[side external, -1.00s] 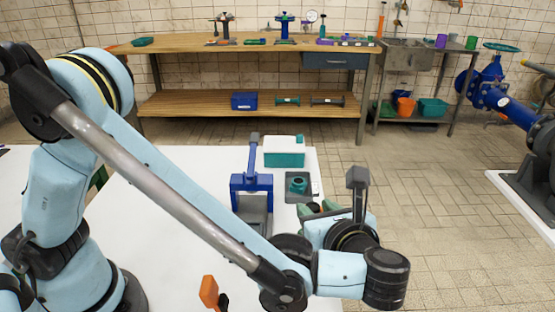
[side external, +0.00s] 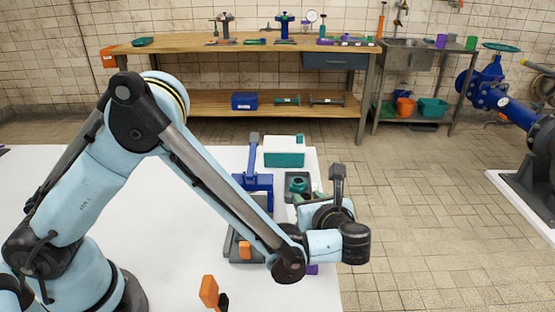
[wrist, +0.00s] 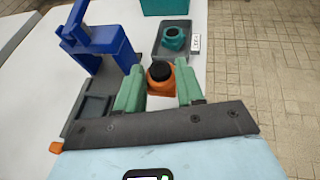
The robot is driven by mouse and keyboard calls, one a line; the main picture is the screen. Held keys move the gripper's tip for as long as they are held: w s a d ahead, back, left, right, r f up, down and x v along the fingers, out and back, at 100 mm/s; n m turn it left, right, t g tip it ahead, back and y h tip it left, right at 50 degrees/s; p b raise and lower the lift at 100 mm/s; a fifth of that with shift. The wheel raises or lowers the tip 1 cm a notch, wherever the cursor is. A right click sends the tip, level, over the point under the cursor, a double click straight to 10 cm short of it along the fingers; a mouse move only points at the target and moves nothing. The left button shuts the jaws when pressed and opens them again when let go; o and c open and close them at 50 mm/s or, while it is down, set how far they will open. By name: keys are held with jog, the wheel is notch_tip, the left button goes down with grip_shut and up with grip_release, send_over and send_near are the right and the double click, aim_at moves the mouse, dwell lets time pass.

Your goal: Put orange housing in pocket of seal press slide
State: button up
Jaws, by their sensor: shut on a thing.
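My gripper (wrist: 159,82) has green fingers, shut on the orange housing (wrist: 159,86), which has a black round top. The blue seal press (wrist: 98,42) stands to the left of the held housing in the wrist view and also shows in the side view (side external: 262,184). Its grey slide (wrist: 92,108) extends toward the camera, with an empty-looking square recess. The housing is to the right of the slide, apart from it. In the side view my wrist and arm hide most of the fingers and the housing.
A grey tray (wrist: 183,34) with a teal housing (wrist: 174,38) lies beyond my gripper. A white and teal box (side external: 284,152) stands behind it. An orange-topped item (side external: 209,291) is at the table front.

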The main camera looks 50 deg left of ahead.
jog(key=shift+x, duration=0.75)
jog(key=shift+w+d+f, duration=0.1)
jog(key=shift+f, duration=1.8)
jog(key=shift+f, duration=0.1)
jog(key=shift+f, duration=0.15)
jog(key=o, duration=1.1)
jog(key=shift+o, duration=0.2)
jog(key=shift+d, duration=0.1)
